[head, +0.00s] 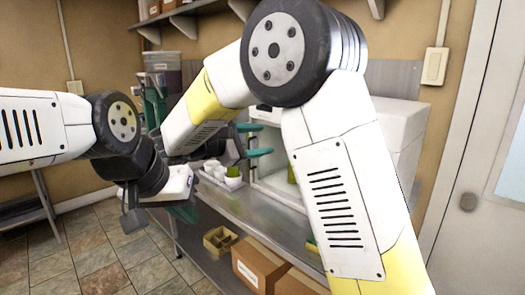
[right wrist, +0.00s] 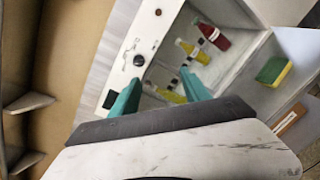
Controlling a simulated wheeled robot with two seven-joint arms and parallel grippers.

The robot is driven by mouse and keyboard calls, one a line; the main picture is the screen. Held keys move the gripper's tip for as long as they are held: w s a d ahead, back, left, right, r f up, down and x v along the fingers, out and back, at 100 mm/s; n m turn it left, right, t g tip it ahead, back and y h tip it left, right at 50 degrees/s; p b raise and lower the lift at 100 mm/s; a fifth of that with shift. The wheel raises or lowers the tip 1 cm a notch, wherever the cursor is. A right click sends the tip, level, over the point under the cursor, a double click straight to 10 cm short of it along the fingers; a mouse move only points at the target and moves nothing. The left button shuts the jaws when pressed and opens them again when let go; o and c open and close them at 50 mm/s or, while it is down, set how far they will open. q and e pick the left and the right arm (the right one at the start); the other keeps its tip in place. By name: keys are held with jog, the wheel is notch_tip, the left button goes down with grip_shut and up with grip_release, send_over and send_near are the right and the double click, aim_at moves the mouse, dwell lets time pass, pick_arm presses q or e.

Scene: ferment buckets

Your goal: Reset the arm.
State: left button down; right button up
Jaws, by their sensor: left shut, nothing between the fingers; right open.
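My right gripper (head: 257,140) is open and empty in the head view, its two teal fingers apart in front of the open white cabinet (head: 405,125). In the right wrist view the teal fingers (right wrist: 160,92) are spread, with nothing between them. My left gripper (head: 184,211) is low at the left of the counter, at the end of its white hand, shut and empty. Its fingertips are small and partly hidden. My right arm's raised elbow covers much of the middle of the head view.
Small white cups (head: 232,181) stand on the metal counter (head: 250,208) near the cabinet. Cardboard boxes (head: 258,266) sit below. The right wrist view shows a red bottle (right wrist: 214,38), yellow bottles (right wrist: 195,53) and a green-yellow sponge (right wrist: 271,71). A wall shelf hangs above.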

jog(key=s+d+f+m+g+y, duration=0.35)
jog(key=s+d, duration=0.25)
jog(key=d, duration=0.2)
jog(key=s+d+f+m+g+y, duration=0.25)
jog(key=s+d+g, duration=0.2)
jog(key=d, duration=0.45)
jog(key=s+a+m+t+y, duration=0.1)
jog(key=s+m+t+y, duration=0.2)
jog(key=s+m+y, duration=0.5)
jog(key=s+m, duration=0.2)
jog(key=s, duration=0.3)
jog(key=shift+s+a+f+y, duration=0.2)
jog(key=shift+a+f+y, duration=0.1)
jog(key=shift+a+f, duration=0.1)
jog(key=shift+c, duration=0.4)
